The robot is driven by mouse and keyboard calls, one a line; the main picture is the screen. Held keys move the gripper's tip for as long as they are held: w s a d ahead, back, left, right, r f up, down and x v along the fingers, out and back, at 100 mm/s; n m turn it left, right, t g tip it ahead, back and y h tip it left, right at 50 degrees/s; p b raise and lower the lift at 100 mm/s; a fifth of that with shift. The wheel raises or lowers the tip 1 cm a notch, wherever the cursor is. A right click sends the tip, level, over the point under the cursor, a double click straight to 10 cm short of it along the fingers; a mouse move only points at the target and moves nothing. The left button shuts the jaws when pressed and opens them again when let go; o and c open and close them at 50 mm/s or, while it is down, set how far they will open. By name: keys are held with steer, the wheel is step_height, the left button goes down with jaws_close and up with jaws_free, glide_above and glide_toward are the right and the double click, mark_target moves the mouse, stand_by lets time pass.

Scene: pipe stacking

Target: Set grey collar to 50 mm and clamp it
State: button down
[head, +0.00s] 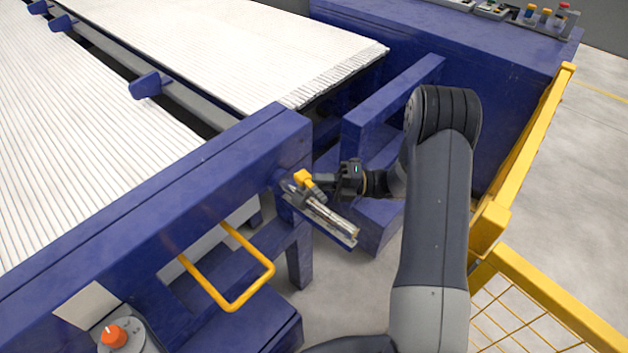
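My gripper (318,183) reaches in from the right at the end of the blue beam. Its fingertips are at a small yellow part (303,180) at the upper end of a short metal rail (328,217). I cannot tell whether they touch or grip it. The rail sticks out from the beam's end and slopes down to the right, with a metal rod lying along it. The grey collar cannot be told apart from the other metal parts at this size. No scale marks can be read.
White pipes fill the racks at the left (80,150) and top (230,45). A blue beam (150,185) runs diagonally. A yellow handle (232,306) and an orange knob (114,336) are in front. A yellow guard rail (530,150) stands right. Bare floor shows below the rail.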

steer(key=shift+w+a+p, duration=0.15)
steer(key=shift+w+p, duration=0.05)
steer(key=shift+p, duration=0.25)
steer(key=c, duration=1.4)
jaws_free()
steer(key=shift+c, duration=0.2)
steer(key=d+f, duration=0.1)
steer(key=d, duration=0.9)
steer(key=shift+d+f, duration=0.25)
steer(key=shift+d, duration=0.1)
